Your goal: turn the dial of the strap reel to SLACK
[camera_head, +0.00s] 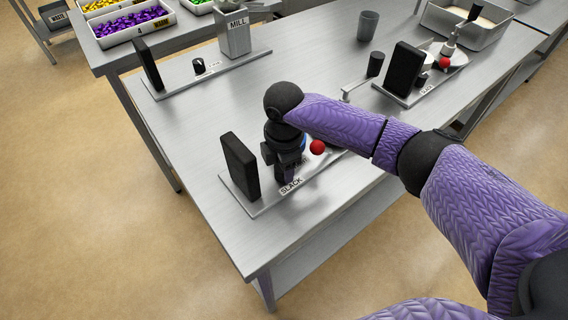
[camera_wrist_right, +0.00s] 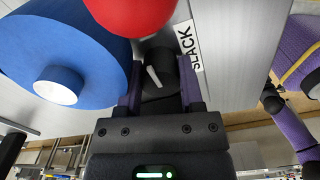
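The strap reel stands on a steel base plate (camera_head: 262,207) at the front of the table, with a SLACK label (camera_head: 291,187) on it. In the right wrist view its blue spool (camera_wrist_right: 95,60) is at the left, beside a red ball (camera_wrist_right: 130,12). The small dark dial (camera_wrist_right: 160,60) has a white pointer mark, tilted, and the SLACK label (camera_wrist_right: 188,45) is beside it. My right gripper (camera_head: 287,172) points down over the base. In the wrist view its fingers (camera_wrist_right: 162,88) lie on both sides of the dial; whether they press on it is unclear. My left gripper is out of view.
A black upright block (camera_head: 240,165) stands at the left end of the base. A mill unit (camera_head: 233,38), another device with a black block (camera_head: 404,68), a grey cup (camera_head: 367,25) and a metal tray (camera_head: 470,28) stand farther back. The middle of the table is clear.

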